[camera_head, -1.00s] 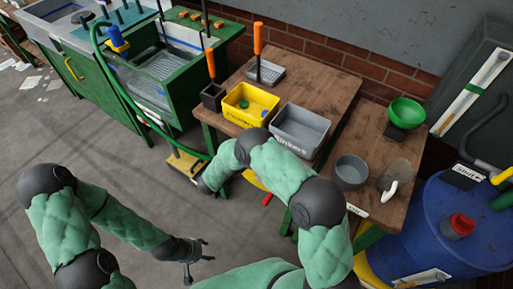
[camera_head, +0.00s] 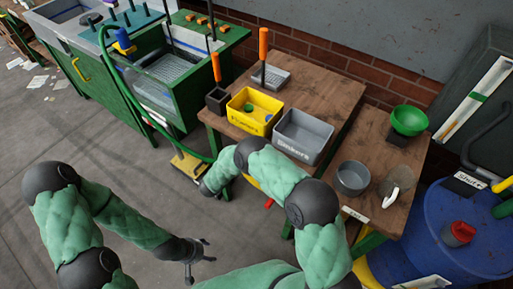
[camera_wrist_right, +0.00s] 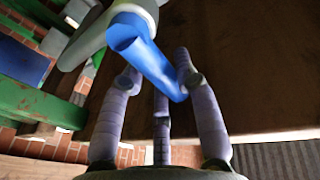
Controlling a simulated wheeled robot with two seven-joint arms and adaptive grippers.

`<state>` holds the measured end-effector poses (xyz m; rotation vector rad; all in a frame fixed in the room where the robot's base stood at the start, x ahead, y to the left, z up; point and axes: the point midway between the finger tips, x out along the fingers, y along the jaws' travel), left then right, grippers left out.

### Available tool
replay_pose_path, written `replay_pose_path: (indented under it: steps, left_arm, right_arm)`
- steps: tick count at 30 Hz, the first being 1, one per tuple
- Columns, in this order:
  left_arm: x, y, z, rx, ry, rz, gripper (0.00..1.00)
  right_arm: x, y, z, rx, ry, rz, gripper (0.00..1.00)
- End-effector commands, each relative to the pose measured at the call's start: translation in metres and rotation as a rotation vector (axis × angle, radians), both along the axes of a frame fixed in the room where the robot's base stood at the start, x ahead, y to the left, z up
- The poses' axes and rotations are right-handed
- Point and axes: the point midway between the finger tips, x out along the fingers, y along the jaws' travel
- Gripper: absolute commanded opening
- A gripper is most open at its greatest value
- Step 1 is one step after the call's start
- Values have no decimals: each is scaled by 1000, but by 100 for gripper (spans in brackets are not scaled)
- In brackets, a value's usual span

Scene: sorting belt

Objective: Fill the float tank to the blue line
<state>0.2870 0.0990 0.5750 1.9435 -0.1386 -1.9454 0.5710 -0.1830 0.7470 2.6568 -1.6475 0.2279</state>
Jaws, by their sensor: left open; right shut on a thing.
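A green-framed tank (camera_head: 181,70) with a clear front, apparently the float tank, stands at the upper left. My left gripper (camera_head: 203,251) is open and empty above the floor. My right gripper is hidden in the head view. In the right wrist view, my right gripper (camera_wrist_right: 158,76) is shut on a blue handle (camera_wrist_right: 146,58) that joins a pale rounded part (camera_wrist_right: 105,25).
A wooden table (camera_head: 325,92) holds a yellow bin (camera_head: 263,122), a grey bin (camera_head: 296,149) and upright orange-handled tools. A lower bench carries a grey pot (camera_head: 351,176) and green bowl (camera_head: 408,117). A blue drum (camera_head: 450,215) stands at right.

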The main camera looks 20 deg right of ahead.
Motion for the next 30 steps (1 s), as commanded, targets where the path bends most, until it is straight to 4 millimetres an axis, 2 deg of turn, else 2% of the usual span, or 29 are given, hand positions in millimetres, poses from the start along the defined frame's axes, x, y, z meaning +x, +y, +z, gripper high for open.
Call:
replay_pose_path:
  steps: [19, 20, 22, 30]
  left_arm:
    - [0, 0, 1, 0, 0, 0, 56]
    - [0, 0, 1, 0, 0, 0, 56]
    - [0, 0, 1, 0, 0, 0, 56]
    - [0, 0, 1, 0, 0, 0, 56]
  right_arm:
    - [3, 2, 1, -37, 47, 1, 0]
    - [3, 2, 1, -37, 47, 1, 37]
    - [3, 2, 1, -37, 47, 1, 56]
    - [2, 2, 1, -37, 47, 1, 56]
